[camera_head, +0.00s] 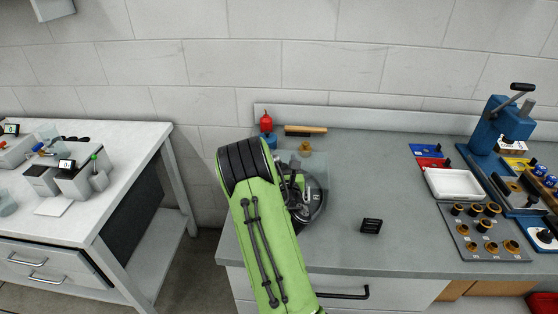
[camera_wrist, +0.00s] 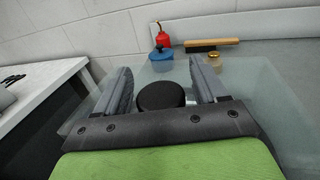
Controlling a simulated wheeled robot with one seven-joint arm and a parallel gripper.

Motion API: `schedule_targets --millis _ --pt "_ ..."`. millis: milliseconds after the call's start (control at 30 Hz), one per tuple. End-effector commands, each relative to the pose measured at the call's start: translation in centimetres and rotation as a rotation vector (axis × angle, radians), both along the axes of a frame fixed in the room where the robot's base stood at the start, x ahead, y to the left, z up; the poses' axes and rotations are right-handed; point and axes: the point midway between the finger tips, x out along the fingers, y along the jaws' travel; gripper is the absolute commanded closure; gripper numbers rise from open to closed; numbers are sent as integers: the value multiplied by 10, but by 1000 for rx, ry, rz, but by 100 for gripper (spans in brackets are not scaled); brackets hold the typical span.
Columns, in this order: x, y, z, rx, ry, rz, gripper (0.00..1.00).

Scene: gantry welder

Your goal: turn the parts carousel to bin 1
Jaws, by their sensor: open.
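A dark round device (camera_head: 316,208), which looks like the parts carousel, sits near the left end of the grey bench, mostly hidden behind my green arm. My gripper (camera_head: 294,183) is over it. In the wrist view my gripper (camera_wrist: 160,68) is open, its two grey fingers spread to either side of a round black knob (camera_wrist: 161,96). The knob lies between the fingers, with a gap visible on each side. A clear glass-like panel (camera_wrist: 258,112) shows around the fingers. Bin numbers cannot be read.
Behind stand a red bottle (camera_head: 266,122), a blue container (camera_head: 269,141), a wooden-handled brush (camera_head: 305,130) and a brass piece (camera_head: 305,148). A black slotted block (camera_head: 371,226) lies to the right. A white tray (camera_head: 458,184) and blue press (camera_head: 500,125) are farther right.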

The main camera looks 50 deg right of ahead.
Motion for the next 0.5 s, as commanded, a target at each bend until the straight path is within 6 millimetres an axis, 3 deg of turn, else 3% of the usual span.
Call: schedule_targets --millis 67,500 --pt "0 0 0 0 0 0 34" --pt "0 0 0 1 -1 0 100"
